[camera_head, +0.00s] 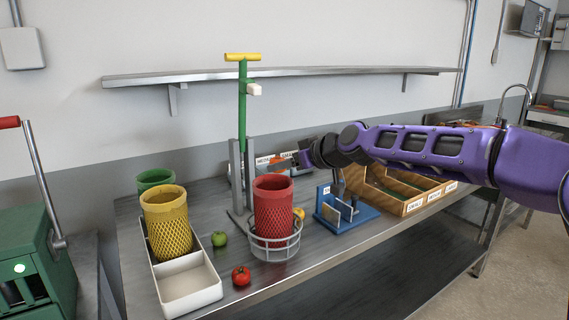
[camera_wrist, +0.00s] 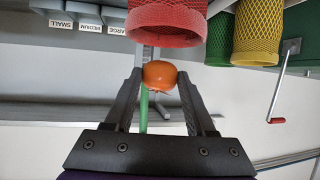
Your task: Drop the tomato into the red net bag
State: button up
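The red net bag (camera_head: 273,208) stands upright in a round wire holder (camera_head: 276,246) near the table's front edge. Its rim (camera_wrist: 166,22) shows just beyond my fingertips in the wrist view. My gripper (camera_head: 279,162) is above and seemingly behind the bag's rim in the head view. In the wrist view, my gripper (camera_wrist: 160,76) is shut on a round orange tomato (camera_wrist: 160,74), held between the two fingertips. A red tomato (camera_head: 241,276) with a green top lies on the table at the front. A green tomato (camera_head: 220,238) lies left of the holder.
A white bin (camera_head: 189,286) left of the holder contains the yellow net bag (camera_head: 167,224); a green bag (camera_head: 155,178) stands behind. A green-and-yellow post (camera_head: 242,105) rises behind the red bag. A blue stand (camera_head: 345,216) and labelled wooden tray (camera_head: 413,207) are right.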

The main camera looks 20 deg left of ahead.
jog(key=o, duration=0.5)
jog(key=shift+c, duration=0.2)
jog(key=v, duration=1.7)
jog(key=shift+s+d, duration=0.1)
jog(key=shift+s, duration=0.05)
